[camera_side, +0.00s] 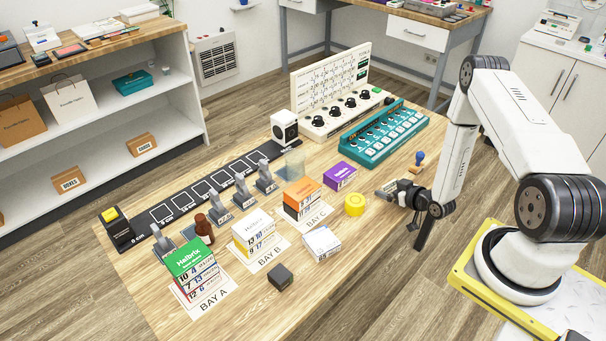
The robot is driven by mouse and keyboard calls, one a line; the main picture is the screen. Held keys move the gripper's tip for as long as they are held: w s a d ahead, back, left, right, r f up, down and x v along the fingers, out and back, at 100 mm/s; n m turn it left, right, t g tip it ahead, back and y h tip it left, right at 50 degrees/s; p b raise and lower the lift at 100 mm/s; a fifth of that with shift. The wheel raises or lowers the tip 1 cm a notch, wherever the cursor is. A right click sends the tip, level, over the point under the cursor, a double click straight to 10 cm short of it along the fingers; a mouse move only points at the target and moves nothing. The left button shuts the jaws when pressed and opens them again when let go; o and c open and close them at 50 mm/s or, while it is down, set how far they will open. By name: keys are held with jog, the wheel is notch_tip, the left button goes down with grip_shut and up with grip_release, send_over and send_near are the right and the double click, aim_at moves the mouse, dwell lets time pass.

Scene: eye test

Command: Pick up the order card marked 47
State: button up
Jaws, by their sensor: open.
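I cannot make out an order card marked 47; the small print is too fine to read surely. A stack with a green top (190,257) stands on the BAY A mat (228,286) and bears several small numbers. A white and yellow stack (253,235) stands at BAY B, and an orange and white stack (302,197) at BAY C. Several grey upright holders (243,190) stand along the black strip; whether they hold cards is unclear. My gripper (403,213) is open near the table's right edge, right of the stacks and apart from them.
A white box (322,243), dark block (280,278), yellow cylinder (355,204), purple box (340,176) and brown figure-like piece (204,229) stand on the table. A teal keyed tray (384,132) and white knobbed panel (332,98) are at the back. The front right table area is clear.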

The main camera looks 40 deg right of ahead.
aim_at(391, 188)
jog(key=c, duration=0.9)
jog(key=shift+r, duration=0.1)
jog(key=shift+r, duration=4.9)
